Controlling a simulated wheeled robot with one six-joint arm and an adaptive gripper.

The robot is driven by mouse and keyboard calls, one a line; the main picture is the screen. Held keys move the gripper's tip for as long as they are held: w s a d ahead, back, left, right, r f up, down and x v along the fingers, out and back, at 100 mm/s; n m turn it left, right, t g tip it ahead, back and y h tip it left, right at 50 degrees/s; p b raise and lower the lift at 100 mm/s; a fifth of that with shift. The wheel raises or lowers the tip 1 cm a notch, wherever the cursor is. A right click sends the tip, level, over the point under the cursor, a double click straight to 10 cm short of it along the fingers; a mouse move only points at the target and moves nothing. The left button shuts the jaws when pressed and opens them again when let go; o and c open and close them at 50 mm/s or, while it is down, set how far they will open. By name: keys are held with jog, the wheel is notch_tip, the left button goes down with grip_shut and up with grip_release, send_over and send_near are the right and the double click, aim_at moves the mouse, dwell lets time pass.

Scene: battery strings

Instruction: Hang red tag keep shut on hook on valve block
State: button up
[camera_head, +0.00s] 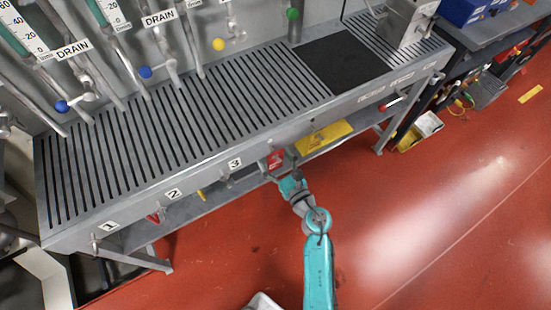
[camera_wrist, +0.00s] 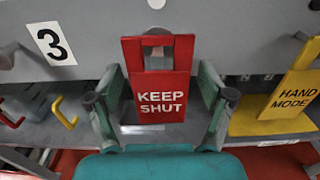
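The red tag (camera_wrist: 160,97) reads KEEP SHUT and hangs upright in the middle of the wrist view, against the grey front face of the bench. A grey metal piece shows through the slot at its top; whether the tag rests on it is hard to tell. My gripper (camera_wrist: 161,85) has one finger on each side of the tag, with narrow gaps at both edges, and looks open. In the head view, my gripper (camera_head: 287,174) is just below the red tag (camera_head: 275,159) at the bench's front edge. I cannot make out a valve block.
The number 3 label (camera_wrist: 50,44) is left of the tag. A yellow HAND MODE tag (camera_wrist: 297,90) hangs to the right. A yellow hook (camera_wrist: 65,113) shows at left. The red floor (camera_head: 430,210) is open at right.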

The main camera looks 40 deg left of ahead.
jog(key=shift+d, duration=0.1)
jog(key=v, duration=1)
jog(key=shift+d, duration=0.35)
